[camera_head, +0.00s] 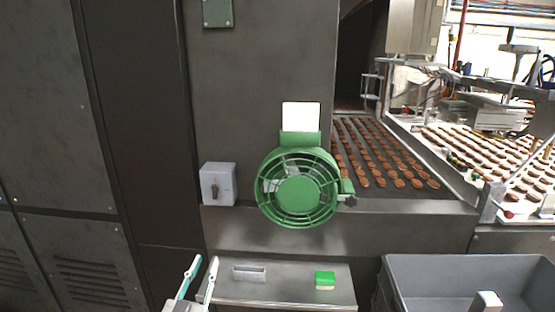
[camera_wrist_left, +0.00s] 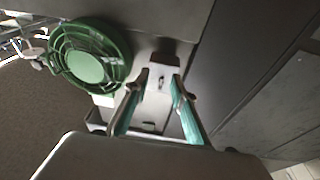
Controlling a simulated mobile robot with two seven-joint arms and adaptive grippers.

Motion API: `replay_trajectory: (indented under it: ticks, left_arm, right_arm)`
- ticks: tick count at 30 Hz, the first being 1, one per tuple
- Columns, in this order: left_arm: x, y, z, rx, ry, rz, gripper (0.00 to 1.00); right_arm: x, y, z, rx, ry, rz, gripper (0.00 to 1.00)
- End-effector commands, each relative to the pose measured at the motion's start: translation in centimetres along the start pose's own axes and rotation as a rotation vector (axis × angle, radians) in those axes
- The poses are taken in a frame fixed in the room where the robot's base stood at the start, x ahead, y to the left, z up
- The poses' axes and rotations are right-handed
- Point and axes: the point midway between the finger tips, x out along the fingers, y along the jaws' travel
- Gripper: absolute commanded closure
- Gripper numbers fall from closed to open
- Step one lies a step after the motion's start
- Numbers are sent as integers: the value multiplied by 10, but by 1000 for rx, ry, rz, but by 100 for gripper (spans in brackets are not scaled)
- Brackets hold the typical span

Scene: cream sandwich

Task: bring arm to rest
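My left gripper (camera_head: 203,262) is at the bottom left of the head view, beside the left end of the small metal shelf (camera_head: 290,295). Its two slim teal-and-white fingers stand apart with nothing seen between them. In the left wrist view the same gripper (camera_wrist_left: 158,78) is open, its fingers spread in front of a grey machine face with a switch box (camera_wrist_left: 160,102). My right gripper cannot be made out in either view.
A green fan (camera_head: 297,187) juts from the machine above the shelf. A grey slotted piece (camera_head: 249,273) and a green block (camera_head: 325,280) lie on the shelf. A grey bin (camera_head: 440,264) stands at the right with a white piece (camera_head: 487,301) at its front. Conveyors carry rows of biscuits behind.

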Motion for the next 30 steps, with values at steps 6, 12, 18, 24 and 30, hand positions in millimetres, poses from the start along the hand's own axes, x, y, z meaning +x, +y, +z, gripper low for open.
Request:
replay_trajectory:
  ticks: [6,12,18,24,30]
  left_arm:
    - [-118,22,101,61,-327,97,75]
    - [-231,38,159,102,-595,173,75]
    - [-302,45,181,125,-751,216,75]
    - [-319,46,185,130,-788,225,75]
    - [-318,46,185,129,-787,225,75]
  right_arm:
    - [0,0,0,0,0,0,60]
    - [0,0,0,0,-1,0,60]
    - [0,0,0,0,-1,0,60]
    - [0,0,0,0,-1,0,60]
    - [0,0,0,0,-1,0,60]
